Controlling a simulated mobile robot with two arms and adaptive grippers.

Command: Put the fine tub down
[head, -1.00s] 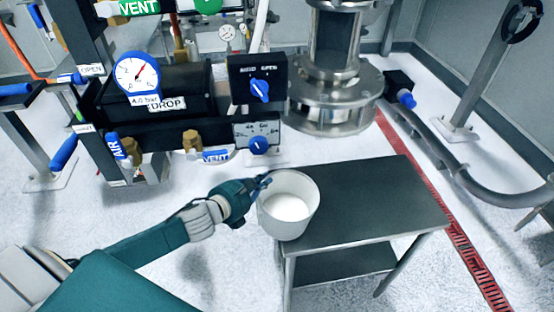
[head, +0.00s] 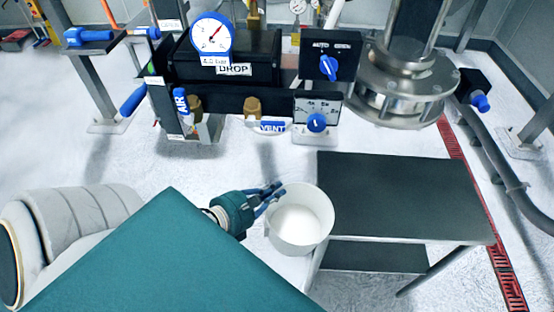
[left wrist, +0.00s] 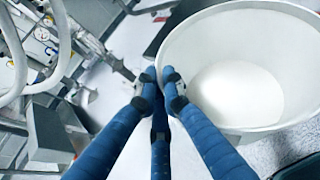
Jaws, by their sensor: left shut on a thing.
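The fine tub (head: 275,232) is a white round open tub with white powder in its bottom. My left gripper (head: 270,194) is shut on the tub's left wall near the rim in the head view. The tub is upright and overlaps the left edge of the dark-topped table (head: 400,195); mostly it shows left of that edge. I cannot tell whether it touches the table. In the left wrist view the tub (left wrist: 185,48) fills the right side, with the blue fingers (left wrist: 158,88) at its wall. My right gripper is not in view.
The table top is bare, with a lower shelf (head: 370,257) below. Behind stands a black control panel with a gauge (head: 212,38) and blue knobs. A steel sifter column (head: 400,95) stands behind the table. A red floor strip (head: 480,215) runs at the right.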

